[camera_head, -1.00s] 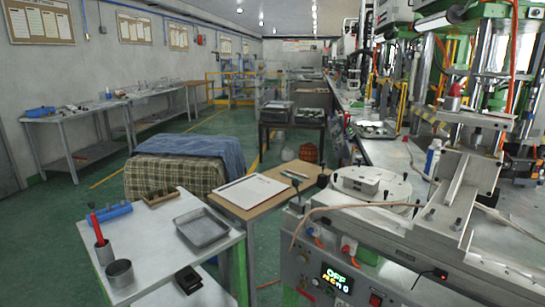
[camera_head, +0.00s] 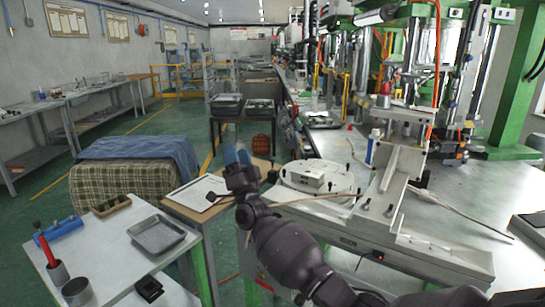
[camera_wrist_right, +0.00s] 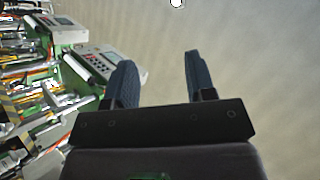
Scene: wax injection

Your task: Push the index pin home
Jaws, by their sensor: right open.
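My right gripper (camera_head: 237,155) is raised in front of the machine bench, left of the round light plate (camera_head: 338,183). It is empty. Its two blue-grey fingers stand apart in the right wrist view (camera_wrist_right: 160,78), with only wall behind them. A pale block (camera_head: 307,174) sits on the round plate. Small dark pins or knobs stand around the plate, one dark knob (camera_head: 272,176) close to the gripper. I cannot tell which is the index pin or how deep it sits. My left gripper is not in view.
A wooden side table with a paper sheet (camera_head: 196,192) is left of my arm. A metal tray (camera_head: 157,235) lies on the white table. A brownish cable (camera_head: 300,199) crosses the bench. A pale inclined bracket (camera_head: 396,180) stands right of the round plate.

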